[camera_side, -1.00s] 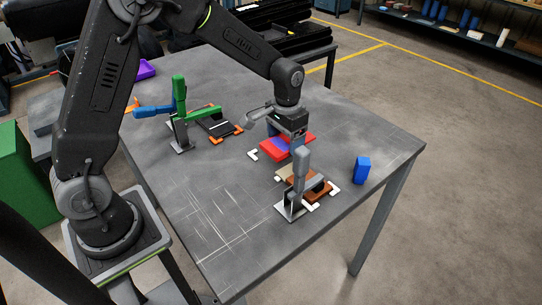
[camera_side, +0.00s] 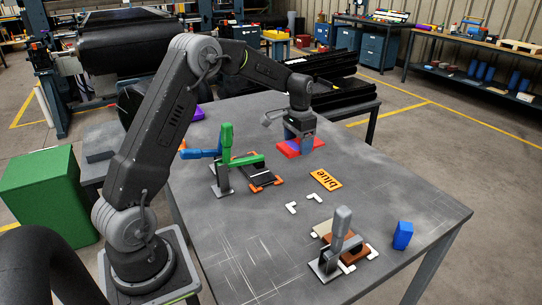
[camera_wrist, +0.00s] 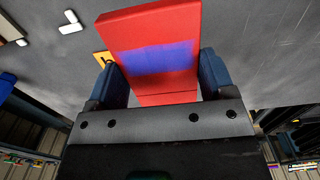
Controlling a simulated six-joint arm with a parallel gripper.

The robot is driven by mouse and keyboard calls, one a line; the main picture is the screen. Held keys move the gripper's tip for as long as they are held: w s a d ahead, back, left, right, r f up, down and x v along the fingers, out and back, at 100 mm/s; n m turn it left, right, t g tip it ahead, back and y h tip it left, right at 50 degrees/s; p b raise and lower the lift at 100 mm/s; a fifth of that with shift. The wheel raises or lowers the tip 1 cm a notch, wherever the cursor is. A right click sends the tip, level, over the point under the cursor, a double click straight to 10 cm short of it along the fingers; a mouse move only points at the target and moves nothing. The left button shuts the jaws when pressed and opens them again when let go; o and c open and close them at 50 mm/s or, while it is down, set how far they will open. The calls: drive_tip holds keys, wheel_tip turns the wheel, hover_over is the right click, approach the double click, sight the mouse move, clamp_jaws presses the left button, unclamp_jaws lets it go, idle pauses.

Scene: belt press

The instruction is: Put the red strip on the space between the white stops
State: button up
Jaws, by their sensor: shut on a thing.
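My gripper (camera_side: 304,148) is shut on the red strip (camera_side: 288,152) near the far edge of the table. In the wrist view the red strip (camera_wrist: 182,27) has a purple-blue band across it and sits between my blue fingers (camera_wrist: 167,80). Two white L-shaped stops, one (camera_side: 291,208) and another (camera_side: 313,198), lie nearer the camera with bare table around them. More white stops (camera_side: 372,252) frame a brown strip (camera_side: 354,254) and a tan strip (camera_side: 322,229) beside a grey-handled clamp (camera_side: 341,225). I cannot tell the strip's height above the table.
An orange label reading "blue" (camera_side: 326,180) lies between the held strip and the white stops. A green-handled clamp (camera_side: 226,145) stands left, beside a black strip (camera_side: 260,173) with orange stops. A blue block (camera_side: 403,235) stands at the right. The table's front is clear.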

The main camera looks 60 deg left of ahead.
drive_tip(key=r, duration=0.1)
hover_over(288, 163)
wheel_tip(288, 163, down, 5)
drive_tip(key=shift+s+f, duration=0.1)
drive_tip(key=shift+s, duration=0.05)
drive_tip(key=shift+f, duration=2.15)
drive_tip(key=shift+f, duration=0.1)
drive_tip(key=o, duration=1)
drive_tip(key=shift+o, duration=0.2)
